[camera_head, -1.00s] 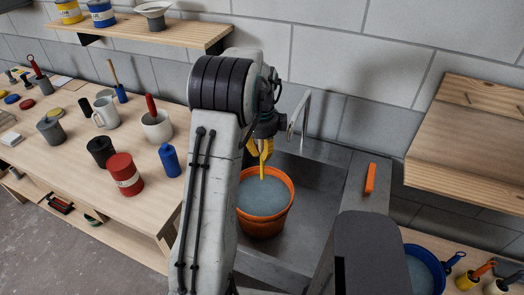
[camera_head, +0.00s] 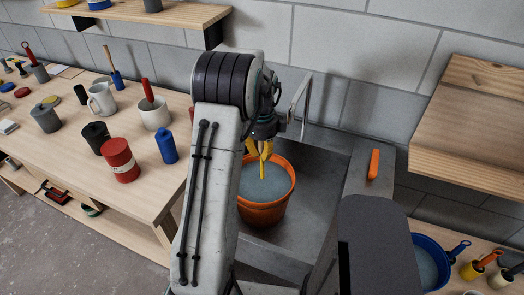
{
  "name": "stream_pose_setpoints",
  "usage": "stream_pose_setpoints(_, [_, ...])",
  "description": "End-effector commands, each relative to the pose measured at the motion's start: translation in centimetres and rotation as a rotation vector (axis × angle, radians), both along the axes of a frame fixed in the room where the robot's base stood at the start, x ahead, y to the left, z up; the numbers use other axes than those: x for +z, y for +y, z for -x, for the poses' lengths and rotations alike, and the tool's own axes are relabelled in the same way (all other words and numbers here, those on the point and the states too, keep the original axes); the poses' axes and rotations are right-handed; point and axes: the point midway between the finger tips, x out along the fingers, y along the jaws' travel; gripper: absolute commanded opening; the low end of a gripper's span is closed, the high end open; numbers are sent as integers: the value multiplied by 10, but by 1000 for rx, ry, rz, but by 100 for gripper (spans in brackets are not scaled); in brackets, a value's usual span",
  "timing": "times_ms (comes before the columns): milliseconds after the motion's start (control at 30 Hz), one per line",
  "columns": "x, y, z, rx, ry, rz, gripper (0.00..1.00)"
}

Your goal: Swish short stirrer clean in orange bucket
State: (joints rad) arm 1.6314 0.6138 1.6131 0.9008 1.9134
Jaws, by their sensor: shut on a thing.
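The orange bucket (camera_head: 264,214) stands in the grey metal sink, filled with greyish-blue liquid (camera_head: 265,185). My gripper (camera_head: 259,156) is over the back part of the bucket, pointing down, with yellow fingers. It is shut on the stirrer (camera_head: 262,171), a thin yellowish stick that reaches down to the liquid. Its upper part is hidden by the fingers, and I cannot tell how deep the lower end goes. My arm hides part of the bucket's left side.
A tap (camera_head: 301,97) rises behind the bucket. An orange block-like thing (camera_head: 374,164) lies on the sink's right ledge. A blue bucket (camera_head: 429,260) stands at the lower right. The left workbench (camera_head: 65,150) holds cans, mugs and a blue bottle (camera_head: 166,146).

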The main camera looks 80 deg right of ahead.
Motion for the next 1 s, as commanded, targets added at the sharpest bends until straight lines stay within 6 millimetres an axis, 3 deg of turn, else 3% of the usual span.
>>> stream_pose_setpoints(500, [-38, 0, 0, 0, 0, -1, 0])
stream_pose_setpoints(1000, [-51, 0, 0, 0, 0, 0, 0])
